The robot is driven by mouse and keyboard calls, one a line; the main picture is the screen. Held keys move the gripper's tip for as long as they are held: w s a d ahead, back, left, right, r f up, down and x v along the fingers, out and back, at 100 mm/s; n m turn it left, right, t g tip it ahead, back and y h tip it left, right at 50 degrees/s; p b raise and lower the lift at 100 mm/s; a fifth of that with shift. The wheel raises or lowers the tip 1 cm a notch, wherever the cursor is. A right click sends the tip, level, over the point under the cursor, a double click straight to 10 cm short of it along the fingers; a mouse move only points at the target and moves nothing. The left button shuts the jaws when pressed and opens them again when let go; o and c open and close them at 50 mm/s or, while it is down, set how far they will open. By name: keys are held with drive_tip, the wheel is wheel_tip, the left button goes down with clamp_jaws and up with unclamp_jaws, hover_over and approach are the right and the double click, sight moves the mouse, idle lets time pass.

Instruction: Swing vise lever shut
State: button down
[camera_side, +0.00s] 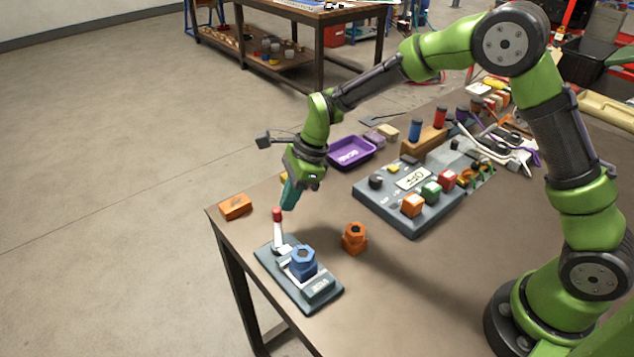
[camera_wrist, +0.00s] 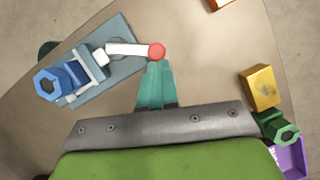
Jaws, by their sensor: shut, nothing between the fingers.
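The vise (camera_side: 299,274) sits on a grey base near the table's front left edge, with a blue hex part (camera_side: 303,259) in it. Its white lever with a red knob (camera_side: 277,215) stands up at the end of the base toward my gripper. My gripper (camera_side: 289,207), with teal fingers, is shut and empty, just above and beside the red knob. In the wrist view the fingertips (camera_wrist: 157,64) lie right by the red knob (camera_wrist: 156,51), and the white lever (camera_wrist: 127,49) runs left from it to the vise (camera_wrist: 90,71). I cannot tell whether the fingers touch the knob.
An orange hex part (camera_side: 354,238) stands right of the vise. An orange block (camera_side: 235,206) lies at the table corner. A grey control panel (camera_side: 402,221) with coloured buttons and a purple tray (camera_side: 351,153) are farther back.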

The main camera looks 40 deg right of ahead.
drive_tip(key=shift+w+a+n+g, duration=0.3)
drive_tip(key=shift+w+n, duration=0.05)
drive_tip(key=shift+n, duration=0.35)
drive_tip(key=shift+w+a+n, duration=0.3)
drive_tip(key=shift+w+n, duration=0.05)
drive_tip(key=shift+n, duration=0.25)
drive_tip(key=a+n, duration=0.1)
drive_tip(key=w+n+g, duration=0.1)
drive_tip(key=n, duration=0.1)
drive_tip(key=shift+a+f+g, duration=0.1)
drive_tip(key=shift+a+g, duration=0.2)
drive_tip(key=shift+a, duration=0.05)
drive_tip(key=a+n, duration=0.1)
drive_tip(key=a+n+g, duration=0.1)
drive_tip(key=n, duration=0.1)
drive_tip(key=shift+w, duration=0.35)
drive_tip(key=n, duration=0.1)
drive_tip(key=a+n+g, duration=0.1)
drive_tip(key=shift+a+n+h, duration=0.25)
drive_tip(key=shift+n+h, duration=0.05)
drive_tip(key=shift+a, duration=0.5)
drive_tip(key=v, duration=1.2)
